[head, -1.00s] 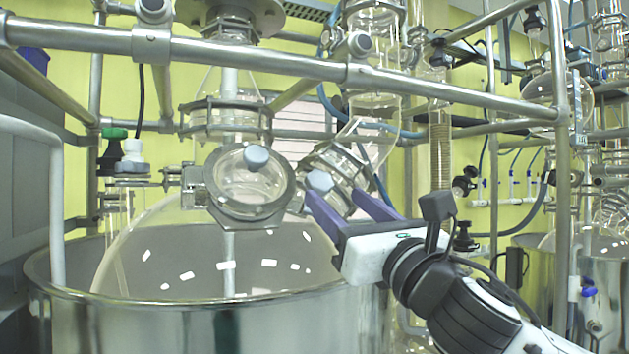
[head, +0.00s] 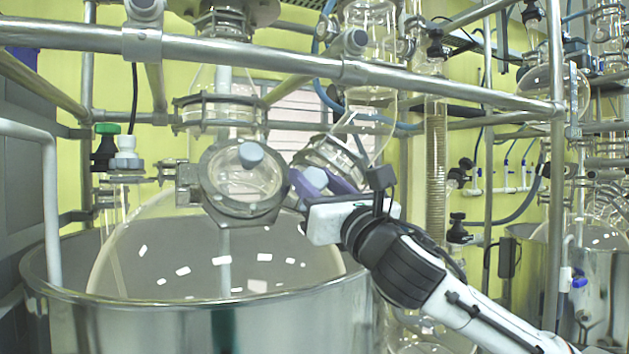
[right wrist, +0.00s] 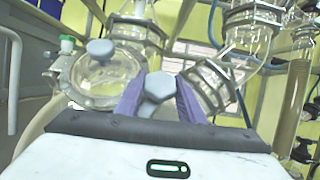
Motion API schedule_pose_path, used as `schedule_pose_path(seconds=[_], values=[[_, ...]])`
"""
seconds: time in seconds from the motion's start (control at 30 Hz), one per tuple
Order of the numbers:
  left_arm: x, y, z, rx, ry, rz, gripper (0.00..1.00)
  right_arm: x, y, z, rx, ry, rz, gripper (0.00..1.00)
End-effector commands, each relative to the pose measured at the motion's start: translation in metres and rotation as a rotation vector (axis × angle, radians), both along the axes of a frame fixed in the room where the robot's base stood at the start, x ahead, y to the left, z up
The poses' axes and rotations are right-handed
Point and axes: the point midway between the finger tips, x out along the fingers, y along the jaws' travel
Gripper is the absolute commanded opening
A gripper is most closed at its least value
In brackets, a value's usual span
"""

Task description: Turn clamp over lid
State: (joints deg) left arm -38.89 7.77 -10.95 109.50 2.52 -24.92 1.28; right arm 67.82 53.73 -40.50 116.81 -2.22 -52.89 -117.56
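A round glass lid (head: 239,182) in a metal ring sits on the front neck of the large glass vessel. A blue-grey knob (head: 251,154) is at its upper part. A second blue-grey knob (head: 317,177) is just right of the lid, by an angled glass neck. My right gripper (head: 318,182) has its purple fingers at either side of this second knob. In the right wrist view the knob (right wrist: 160,87) lies between the fingertips (right wrist: 159,90). The fingers are apart; whether they touch the knob is unclear. My left gripper is not in view.
A metal rail (head: 260,63) crosses in front above the lid. The steel vat (head: 190,325) surrounds the vessel below. An upright post (head: 556,150) stands at right, and a glass column (head: 436,165) stands behind my right arm.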

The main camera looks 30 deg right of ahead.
Motion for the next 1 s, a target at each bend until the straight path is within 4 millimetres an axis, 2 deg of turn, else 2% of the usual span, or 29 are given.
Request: schedule_pose_path(seconds=[0.03,0.07,0.47,1.0], values=[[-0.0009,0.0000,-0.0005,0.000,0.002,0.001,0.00,-0.0001,0.0000,0.0000,0.000,0.000,0.000,0.17],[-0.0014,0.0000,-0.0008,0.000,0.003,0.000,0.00,-0.0001,0.0000,0.0000,0.000,0.000,0.000,0.13],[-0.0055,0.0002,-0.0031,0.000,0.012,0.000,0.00,-0.0001,0.0020,0.0001,0.063,-0.003,-0.047,0.13],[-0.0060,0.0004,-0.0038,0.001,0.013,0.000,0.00,0.0003,0.0040,0.0007,0.416,-0.023,-0.340,0.13]])
